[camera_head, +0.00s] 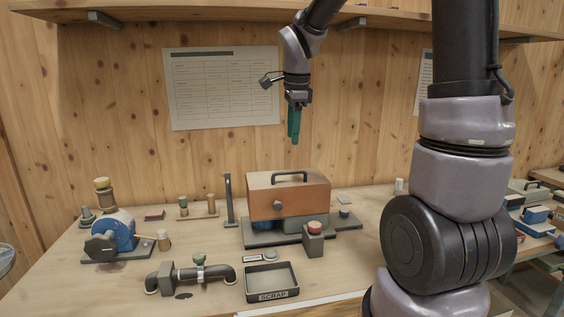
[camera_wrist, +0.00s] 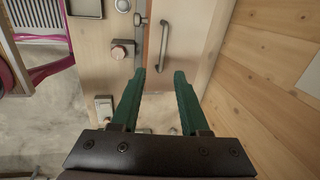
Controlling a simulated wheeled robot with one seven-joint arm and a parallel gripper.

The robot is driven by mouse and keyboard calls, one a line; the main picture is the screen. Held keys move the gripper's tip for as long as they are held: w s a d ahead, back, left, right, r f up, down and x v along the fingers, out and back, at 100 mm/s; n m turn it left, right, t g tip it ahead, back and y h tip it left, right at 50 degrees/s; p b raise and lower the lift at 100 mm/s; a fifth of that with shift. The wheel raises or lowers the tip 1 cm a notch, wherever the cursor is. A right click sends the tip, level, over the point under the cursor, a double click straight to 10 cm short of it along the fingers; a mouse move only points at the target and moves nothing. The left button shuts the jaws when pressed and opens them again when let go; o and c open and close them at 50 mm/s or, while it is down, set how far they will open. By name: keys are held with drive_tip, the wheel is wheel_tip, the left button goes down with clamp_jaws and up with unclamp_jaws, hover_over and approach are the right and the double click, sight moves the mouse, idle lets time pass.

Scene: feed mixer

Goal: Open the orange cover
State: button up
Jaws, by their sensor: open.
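The orange cover (camera_head: 305,198) is a box-shaped lid over the machine in the middle of the bench. It looks closed, with a dark bar handle (camera_head: 289,174) on top and a small round latch or knob (camera_head: 277,205) on its front. My gripper (camera_head: 294,138) hangs above and behind the cover, apart from it, with green fingers pointing down. In the wrist view, the fingers (camera_wrist: 160,82) are spread with nothing between them. The handle (camera_wrist: 163,46) shows beyond the fingertips, on the cover's pale-looking top (camera_wrist: 190,40).
A red-topped block (camera_head: 314,236) stands just in front of the cover. A scrap tray (camera_head: 272,283) and a dark pipe assembly (camera_head: 195,273) lie nearer. A thin upright post (camera_head: 229,198) stands left of the cover; a blue motor (camera_head: 114,235) is farther left. A shelf (camera_head: 220,10) runs overhead.

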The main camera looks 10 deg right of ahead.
sight(289, 173)
drive_tip(key=x, duration=1.1)
drive_tip(key=shift+w+a+f, duration=0.1)
drive_tip(key=shift+w+a, duration=0.1)
drive_tip(key=shift+w, duration=0.1)
clamp_jaws()
idle(0.9)
